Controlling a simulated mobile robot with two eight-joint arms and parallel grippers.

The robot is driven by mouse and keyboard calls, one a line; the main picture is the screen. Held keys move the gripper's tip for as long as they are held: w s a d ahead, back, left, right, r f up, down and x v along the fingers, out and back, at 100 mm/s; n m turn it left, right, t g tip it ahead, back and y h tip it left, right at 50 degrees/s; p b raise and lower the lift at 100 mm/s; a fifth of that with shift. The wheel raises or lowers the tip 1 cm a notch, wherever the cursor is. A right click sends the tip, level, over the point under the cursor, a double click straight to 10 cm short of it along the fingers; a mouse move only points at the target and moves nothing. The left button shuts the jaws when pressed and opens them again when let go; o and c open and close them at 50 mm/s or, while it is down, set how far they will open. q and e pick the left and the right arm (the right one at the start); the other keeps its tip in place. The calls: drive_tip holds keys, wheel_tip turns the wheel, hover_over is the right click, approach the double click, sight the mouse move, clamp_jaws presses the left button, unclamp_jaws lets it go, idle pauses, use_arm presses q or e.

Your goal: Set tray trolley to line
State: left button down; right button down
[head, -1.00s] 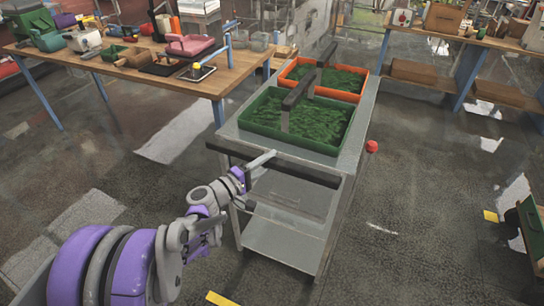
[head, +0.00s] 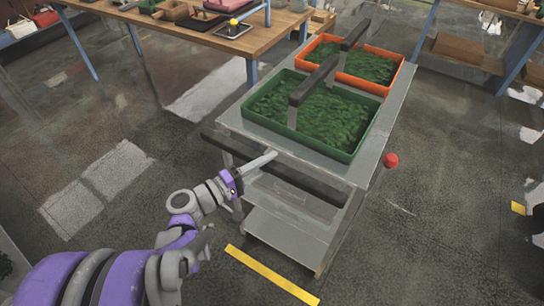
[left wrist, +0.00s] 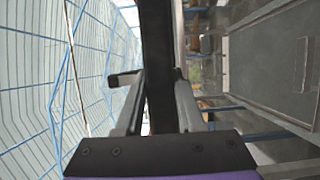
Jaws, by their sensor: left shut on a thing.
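The tray trolley (head: 355,173) is a grey metal cart in the middle of the head view, with a lower shelf (head: 285,240). A green tray (head: 262,128) and an orange tray (head: 399,80) stand on its top, both with green contents and a dark bar handle. My left gripper (head: 268,158) is at the trolley's near end, shut on the dark push handle (head: 222,143). In the left wrist view the handle (left wrist: 157,60) runs between the fingers. A yellow floor line (head: 272,275) lies just in front of the trolley's near end. My right gripper is not in view.
A wooden workbench (head: 215,50) with blue legs stands at the back left. Shelving (head: 460,50) stands at the back right. A red knob-like object (head: 391,160) is beside the trolley's right edge. A short yellow mark (head: 517,208) lies at right. Floor to both sides is mostly clear.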

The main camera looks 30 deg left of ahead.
use_arm(q)
drive_tip(key=shift+s+d+f, duration=0.1)
drive_tip(key=c, duration=0.9)
unclamp_jaws()
drive_tip(key=o, duration=0.4)
drive_tip(key=shift+s, duration=0.25)
drive_tip(key=shift+w, duration=0.1)
drive_tip(key=b+v, duration=0.1)
drive_tip(key=v, duration=1)
